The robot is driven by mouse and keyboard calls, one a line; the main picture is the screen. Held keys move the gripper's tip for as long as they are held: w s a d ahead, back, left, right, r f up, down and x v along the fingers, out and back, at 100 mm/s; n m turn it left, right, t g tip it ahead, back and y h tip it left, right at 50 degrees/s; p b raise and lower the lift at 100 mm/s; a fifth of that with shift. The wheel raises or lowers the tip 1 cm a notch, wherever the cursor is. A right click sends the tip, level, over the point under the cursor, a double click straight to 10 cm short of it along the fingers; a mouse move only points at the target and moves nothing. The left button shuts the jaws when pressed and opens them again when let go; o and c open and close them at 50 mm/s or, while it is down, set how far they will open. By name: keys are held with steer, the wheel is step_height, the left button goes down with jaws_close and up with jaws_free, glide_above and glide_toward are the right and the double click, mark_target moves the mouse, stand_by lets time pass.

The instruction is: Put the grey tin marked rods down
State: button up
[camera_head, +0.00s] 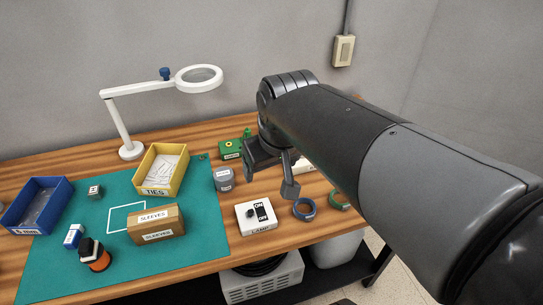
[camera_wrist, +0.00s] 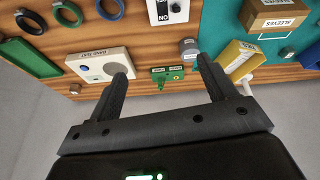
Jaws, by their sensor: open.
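A grey tin (camera_head: 223,182) with a white label stands upright on the table at the right edge of the green mat (camera_head: 200,225); its lettering is too small to read for certain. The tin also shows in the wrist view (camera_wrist: 188,46), ahead of the gripper and near its right-hand finger in the picture. My gripper (camera_head: 269,174) is open and empty, to the right of the tin and apart from it. In the wrist view its two fingers (camera_wrist: 162,66) stand wide with nothing between them but the view of the table.
A green board (camera_head: 230,150) lies behind the tin. A white switch box (camera_head: 255,216) and a blue ring (camera_head: 304,209) are in front. A yellow bin (camera_head: 162,170), a sleeves box (camera_head: 156,224), a blue bin (camera_head: 38,205) and a magnifier lamp (camera_head: 130,150) stand left.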

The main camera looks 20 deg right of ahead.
steer(key=s+d+m+t, duration=0.1)
steer(key=s, duration=0.5)
steer(key=shift+s+d+f+m, duration=0.2)
steer(key=shift+f+m, duration=0.1)
steer(key=shift+f, duration=0.15)
stand_by(0.8)
